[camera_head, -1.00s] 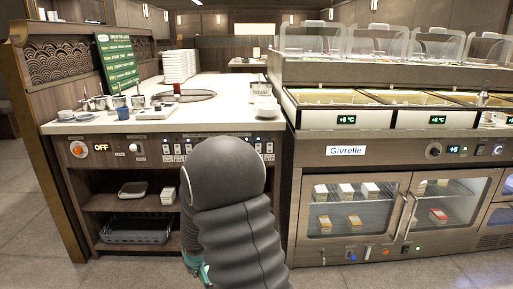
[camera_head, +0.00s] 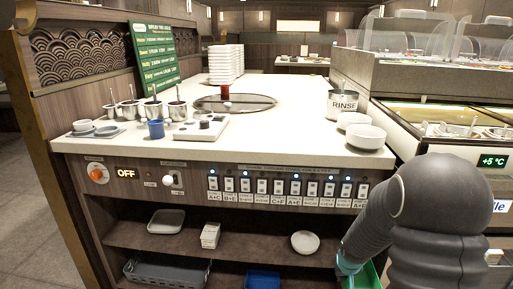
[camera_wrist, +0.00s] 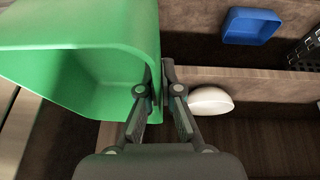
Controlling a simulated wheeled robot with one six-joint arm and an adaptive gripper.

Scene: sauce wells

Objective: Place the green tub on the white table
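The green tub (camera_wrist: 95,50) fills the upper left of the wrist view, tilted, with its open side showing. My gripper (camera_wrist: 157,75) is shut on its wall, one finger inside and one outside. In the head view only a small part of the green tub (camera_head: 369,277) shows at the bottom, beside my gripper (camera_head: 346,262), below the countertop's front edge; my arm hides much of it. The white table (camera_head: 285,128) is the counter with a pale top, to the left of and above my gripper.
The front right of the top holds white bowls (camera_head: 365,137) and a RINSE pot (camera_head: 342,104). The front middle is clear. A blue tub (camera_head: 262,281) sits on the lower shelf.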

